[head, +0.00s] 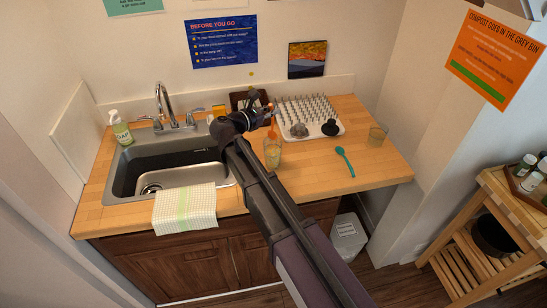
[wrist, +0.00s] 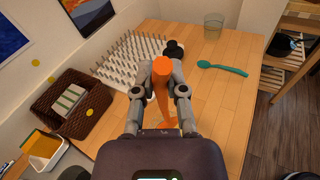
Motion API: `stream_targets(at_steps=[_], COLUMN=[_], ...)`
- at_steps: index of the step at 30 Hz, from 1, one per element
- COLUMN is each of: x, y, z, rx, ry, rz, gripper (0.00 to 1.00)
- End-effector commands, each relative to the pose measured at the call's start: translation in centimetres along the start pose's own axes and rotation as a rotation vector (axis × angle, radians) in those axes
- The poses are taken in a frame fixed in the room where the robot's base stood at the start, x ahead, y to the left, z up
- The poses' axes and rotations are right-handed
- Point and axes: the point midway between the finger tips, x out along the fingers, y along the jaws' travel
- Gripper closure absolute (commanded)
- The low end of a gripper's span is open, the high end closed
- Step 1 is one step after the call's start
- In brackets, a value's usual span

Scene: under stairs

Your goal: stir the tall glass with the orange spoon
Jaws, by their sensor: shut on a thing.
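My gripper (head: 268,110) is shut on the orange spoon (wrist: 162,94), which hangs down between the fingers in the wrist view. In the head view, the lower part of the orange spoon (head: 272,136) meets the top of the tall glass (head: 273,158). I cannot tell how deep the spoon reaches into it. The tall glass stands upright on the wooden counter, below my gripper, and holds something pale yellow.
A teal spoon (head: 345,161) lies on the counter at right, with a shorter glass (head: 378,136) behind it. A white pegged drying rack (head: 318,107) with dark items stands behind the tall glass. The sink (head: 170,178) is at left. A brown basket (wrist: 80,105) stands by the wall.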

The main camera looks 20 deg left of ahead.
Motion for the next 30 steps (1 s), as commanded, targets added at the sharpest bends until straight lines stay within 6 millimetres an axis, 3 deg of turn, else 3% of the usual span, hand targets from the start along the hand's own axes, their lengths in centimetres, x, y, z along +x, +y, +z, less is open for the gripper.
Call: stream_targets(at_steps=[18, 30], x=[-0.5, -0.5], y=[0.5, 0.5], z=[3.8, 3.9], rx=[0.0, 0.0], ry=[0.0, 0.0], rz=[0.0, 0.0], gripper=[1.0, 1.0])
